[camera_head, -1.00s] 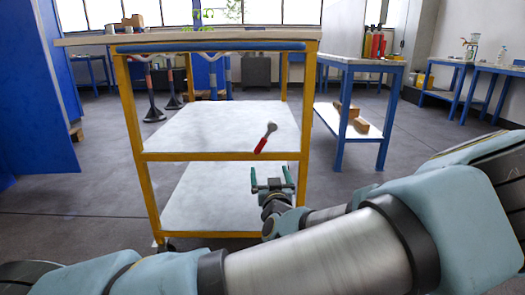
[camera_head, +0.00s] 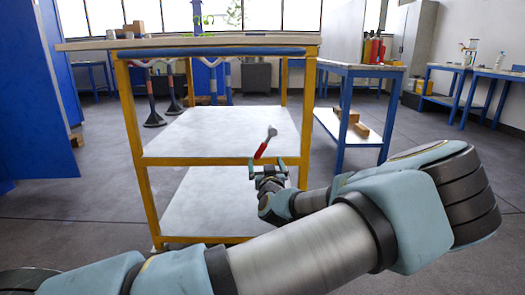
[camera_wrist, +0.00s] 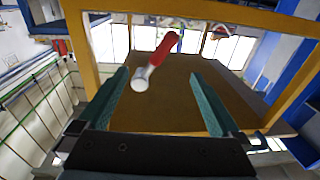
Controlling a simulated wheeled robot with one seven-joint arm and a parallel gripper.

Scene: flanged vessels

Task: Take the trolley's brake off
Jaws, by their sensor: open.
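The trolley has a yellow frame (camera_head: 133,160), a wooden top and two pale shelves. Its brake lever (camera_head: 261,150) has a red handle and a grey metal end, and sits at the front edge of the middle shelf. It is tilted, with the red end low and to the left in the head view. My gripper (camera_head: 266,163) is open and empty just below the red end. In the wrist view the lever (camera_wrist: 164,52) shows between and beyond the two green fingers, nearer the left one. I cannot tell whether they touch it.
A blue-framed bench (camera_head: 345,120) stands to the right of the trolley, with wooden blocks on its lower shelf. A blue panel (camera_head: 35,95) stands at the left.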

